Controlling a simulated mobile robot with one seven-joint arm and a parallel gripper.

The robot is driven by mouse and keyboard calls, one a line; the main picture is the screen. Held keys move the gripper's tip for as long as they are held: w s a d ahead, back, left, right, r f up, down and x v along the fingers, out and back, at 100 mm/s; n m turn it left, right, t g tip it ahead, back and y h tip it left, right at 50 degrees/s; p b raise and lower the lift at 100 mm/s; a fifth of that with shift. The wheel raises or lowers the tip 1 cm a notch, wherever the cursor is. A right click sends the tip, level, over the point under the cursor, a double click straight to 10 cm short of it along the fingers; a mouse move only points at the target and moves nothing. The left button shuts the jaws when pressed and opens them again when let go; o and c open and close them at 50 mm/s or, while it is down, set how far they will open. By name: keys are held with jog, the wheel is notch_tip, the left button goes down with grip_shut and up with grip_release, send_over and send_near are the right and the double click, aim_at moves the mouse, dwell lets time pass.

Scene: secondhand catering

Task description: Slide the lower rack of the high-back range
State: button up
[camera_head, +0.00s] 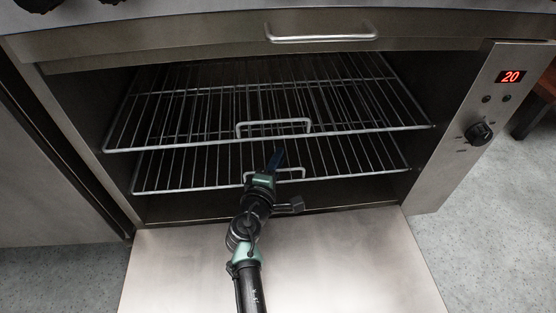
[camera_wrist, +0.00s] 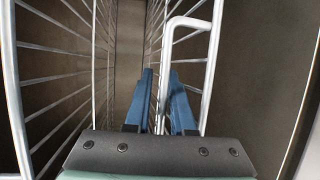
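The high-back range (camera_head: 85,140) has its oven door folded down and two wire racks inside. The lower rack (camera_head: 340,160) lies flat below the upper rack, with a small U-shaped handle (camera_head: 292,170) at its front bar. My gripper (camera_head: 277,158) is at this handle and partly hides it. In the wrist view, the blue fingers of my gripper (camera_wrist: 160,78) are apart, on either side of the bar of the handle (camera_wrist: 186,22), with gaps visible. The lower rack's front bar (camera_wrist: 212,70) runs just right of the fingers. The handle's near end is hidden behind the gripper body.
The upper rack (camera_head: 220,100), also with a handle (camera_head: 272,128), sits just above my gripper; it shows at the left in the wrist view (camera_wrist: 18,100). The open door (camera_head: 350,260) spreads below my arm. The control panel (camera_head: 490,110) is at right.

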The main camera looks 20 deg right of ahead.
jog(key=shift+s, duration=0.1)
jog(key=p+v, duration=0.6)
jog(key=v, duration=0.7)
